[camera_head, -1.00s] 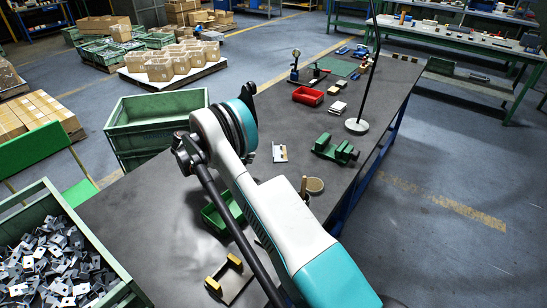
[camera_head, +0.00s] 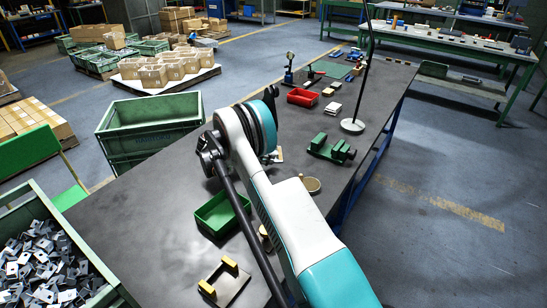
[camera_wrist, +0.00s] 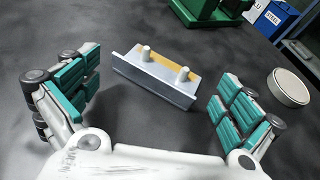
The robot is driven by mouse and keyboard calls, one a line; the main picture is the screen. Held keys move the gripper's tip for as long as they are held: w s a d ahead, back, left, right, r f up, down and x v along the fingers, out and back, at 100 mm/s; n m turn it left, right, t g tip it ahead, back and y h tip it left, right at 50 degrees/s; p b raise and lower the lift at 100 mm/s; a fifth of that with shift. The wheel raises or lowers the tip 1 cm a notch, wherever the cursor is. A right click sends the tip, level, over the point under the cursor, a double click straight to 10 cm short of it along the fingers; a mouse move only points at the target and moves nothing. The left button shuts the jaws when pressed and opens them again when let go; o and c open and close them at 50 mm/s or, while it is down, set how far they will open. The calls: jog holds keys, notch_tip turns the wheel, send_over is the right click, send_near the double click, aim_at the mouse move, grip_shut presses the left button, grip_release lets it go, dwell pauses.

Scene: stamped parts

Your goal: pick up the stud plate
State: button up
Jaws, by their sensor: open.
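The stud plate (camera_wrist: 160,72) is a grey metal angled piece with two upright pins and a yellowish back edge. It lies on the dark bench top in the wrist view, between and beyond my fingers. In the head view only a small pale part of the stud plate (camera_head: 280,155) shows beside my arm. My gripper (camera_wrist: 157,88) is open, with its teal-padded fingers spread to the left and right of the plate and apparently not touching it. My gripper is hidden behind my arm in the head view.
A green vise (camera_head: 330,149) stands beyond the plate, and a round disc (camera_wrist: 290,87) lies to the right. A green bin (camera_head: 220,213) and a yellow-ended fixture (camera_head: 224,283) lie nearer on the bench. A red bin (camera_head: 302,97) and a lamp base (camera_head: 352,125) stand farther back.

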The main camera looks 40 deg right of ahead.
jog(key=x, duration=0.2)
jog(key=shift+d+f+b, duration=0.2)
jog(key=shift+d+b, duration=0.05)
jog(key=shift+b, duration=0.05)
jog(key=shift+r, duration=0.1)
jog(key=shift+c, duration=0.6)
jog(key=shift+s+a, duration=0.1)
jog(key=c, duration=1.8)
grip_shut()
